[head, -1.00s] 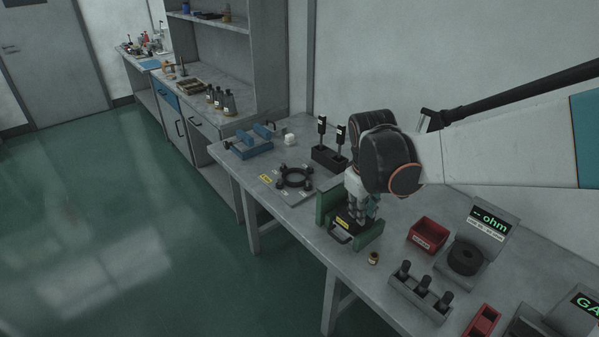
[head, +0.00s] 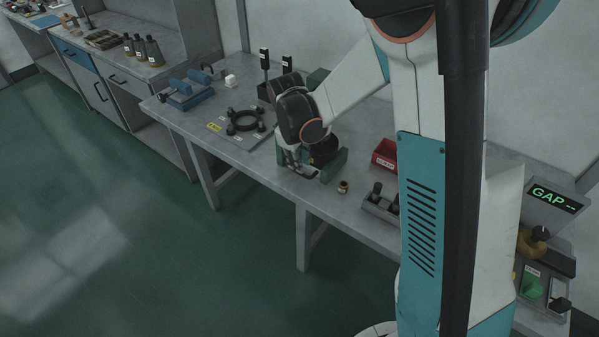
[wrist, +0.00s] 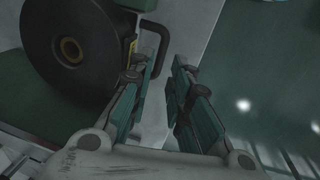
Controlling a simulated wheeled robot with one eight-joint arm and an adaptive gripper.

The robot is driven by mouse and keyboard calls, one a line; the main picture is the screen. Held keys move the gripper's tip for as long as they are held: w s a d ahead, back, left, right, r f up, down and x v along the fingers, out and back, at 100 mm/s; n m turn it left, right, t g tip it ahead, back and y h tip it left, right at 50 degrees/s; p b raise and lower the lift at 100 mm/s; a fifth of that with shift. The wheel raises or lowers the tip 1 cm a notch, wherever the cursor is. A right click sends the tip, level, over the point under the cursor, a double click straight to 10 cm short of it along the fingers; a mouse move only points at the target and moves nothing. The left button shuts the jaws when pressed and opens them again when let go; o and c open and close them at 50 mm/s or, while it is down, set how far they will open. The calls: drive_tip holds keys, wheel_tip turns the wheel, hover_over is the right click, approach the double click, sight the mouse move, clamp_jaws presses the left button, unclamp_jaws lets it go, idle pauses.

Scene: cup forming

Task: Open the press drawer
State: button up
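The press (head: 335,165) has green sides and stands at the front edge of the bench in the head view. A dark round part (head: 323,150) shows between its sides and fills the left of the wrist view (wrist: 70,50). The drawer's black bar handle (wrist: 163,45) shows just beyond the fingertips in the wrist view, near the left finger. My gripper (head: 300,170) is low at the press's front. In the wrist view my gripper (wrist: 163,92) has its fingers apart with a clear gap. I cannot tell whether the handle lies between the fingers or how far out the drawer is.
A small brown jar (head: 343,187) stands right of the press, with a red bin (head: 384,154) farther right. The floor in front of the bench (head: 240,250) is clear.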

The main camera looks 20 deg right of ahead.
drive_tip(key=shift+w+d+f+b, duration=0.2)
drive_tip(key=shift+f+b, duration=0.1)
drive_tip(key=shift+f, duration=0.8)
drive_tip(key=shift+w+d+f+b, duration=0.15)
drive_tip(key=shift+f+b, duration=0.15)
drive_tip(key=shift+f, duration=0.75)
drive_tip(key=shift+s, duration=0.1)
clamp_jaws()
drive_tip(key=s+a, duration=0.5)
drive_tip(key=a, duration=0.3)
drive_tip(key=shift+s, duration=0.4)
unclamp_jaws()
